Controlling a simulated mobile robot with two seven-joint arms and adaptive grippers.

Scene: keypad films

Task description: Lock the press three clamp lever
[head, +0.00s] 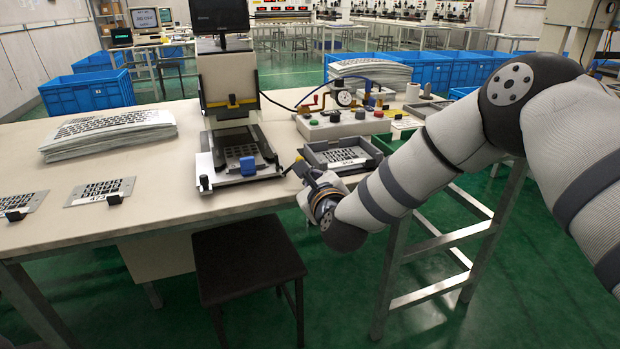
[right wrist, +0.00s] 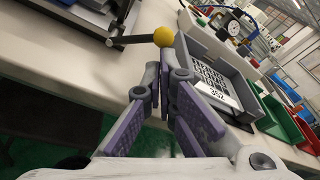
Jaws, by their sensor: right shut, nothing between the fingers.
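The press (head: 228,85) stands on the bench, with a flat fixture plate (head: 205,178) and a blue block (head: 248,166) at its foot. The clamp lever (right wrist: 135,40) is a dark rod with a yellow ball knob (right wrist: 164,37), sticking out from the fixture's side toward the grey tray. In the head view the lever (head: 289,170) is small and partly hidden by my gripper. My right gripper (head: 304,172) is at the fixture's right side. In the right wrist view its fingers (right wrist: 160,76) are shut and empty, just below the knob; contact cannot be told. My left gripper is not in view.
A grey tray (head: 318,149) with a keypad film lies right of the fixture, close to my gripper. A control box (head: 345,126) with gauge stands behind. Film stacks (head: 105,138) and two single films (head: 100,191) lie left. A stool (head: 248,255) stands in front.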

